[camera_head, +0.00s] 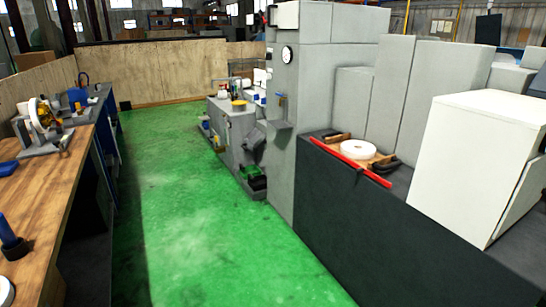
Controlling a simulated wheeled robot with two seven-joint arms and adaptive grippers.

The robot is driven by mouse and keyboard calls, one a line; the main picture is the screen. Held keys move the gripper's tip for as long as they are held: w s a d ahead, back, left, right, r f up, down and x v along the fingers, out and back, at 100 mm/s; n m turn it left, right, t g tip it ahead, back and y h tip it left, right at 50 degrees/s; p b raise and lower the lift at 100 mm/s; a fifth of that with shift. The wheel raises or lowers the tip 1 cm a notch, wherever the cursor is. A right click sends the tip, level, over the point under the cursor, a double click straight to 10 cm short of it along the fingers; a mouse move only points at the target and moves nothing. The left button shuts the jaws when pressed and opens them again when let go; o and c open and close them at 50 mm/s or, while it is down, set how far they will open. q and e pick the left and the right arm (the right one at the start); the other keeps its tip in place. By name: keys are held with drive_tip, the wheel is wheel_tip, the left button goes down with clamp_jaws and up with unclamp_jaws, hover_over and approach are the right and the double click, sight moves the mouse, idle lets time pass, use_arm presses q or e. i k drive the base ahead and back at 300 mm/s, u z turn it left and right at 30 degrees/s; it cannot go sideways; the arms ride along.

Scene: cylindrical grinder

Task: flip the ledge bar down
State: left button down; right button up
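A long thin red bar (345,159), which looks like the ledge bar, runs along the front edge of the dark machine ledge (340,205) on the right. It slants from upper left to lower right in front of a white round disc (358,149). I cannot tell how its ends are fixed or whether it is raised or folded. Neither of my grippers is in view, and nothing of mine touches the bar.
A large grey machine (335,50) stands behind the ledge, with a white box (470,150) to its right. A wooden workbench (50,200) with tools runs along the left. The green floor (200,200) between them is clear.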

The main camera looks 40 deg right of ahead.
sight(344, 158)
drive_tip(key=z, duration=0.4)
drive_tip(key=i, duration=1.75)
drive_tip(key=z, duration=1.5)
drive_tip(key=i, duration=1.15)
drive_tip(key=z, duration=1.25)
drive_tip(key=i, duration=0.2)
drive_tip(key=z, duration=0.15)
